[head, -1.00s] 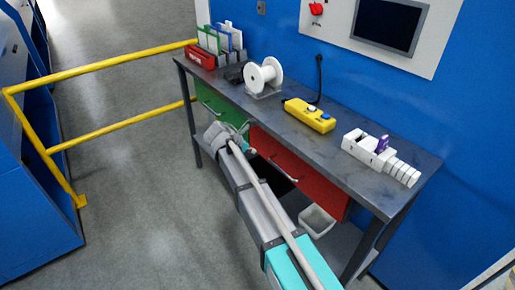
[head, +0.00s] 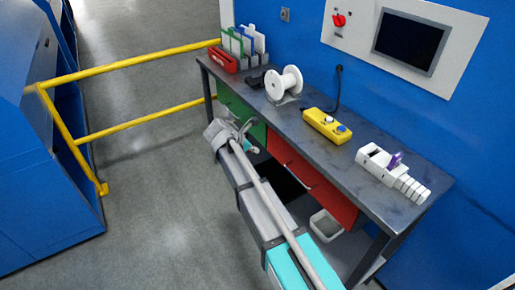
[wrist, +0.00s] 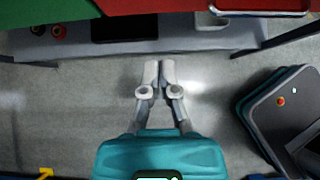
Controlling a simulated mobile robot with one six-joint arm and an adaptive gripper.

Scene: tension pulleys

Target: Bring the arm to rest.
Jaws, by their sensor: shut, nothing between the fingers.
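My gripper (head: 240,132) is at the far end of my arm, low in front of the workbench and near the green drawer in the head view. In the wrist view my gripper (wrist: 158,68) has its two grey fingers together, with nothing between them. It hangs over bare grey floor and appears clear of the bench. Part of the gripper is small and hard to make out in the head view.
The workbench (head: 330,155) carries a white spool (head: 284,84), a yellow box (head: 327,125) and a white device (head: 393,172). Green (head: 236,110) and red (head: 310,182) drawers face my arm. A yellow railing (head: 130,65) stands left; floor between is clear.

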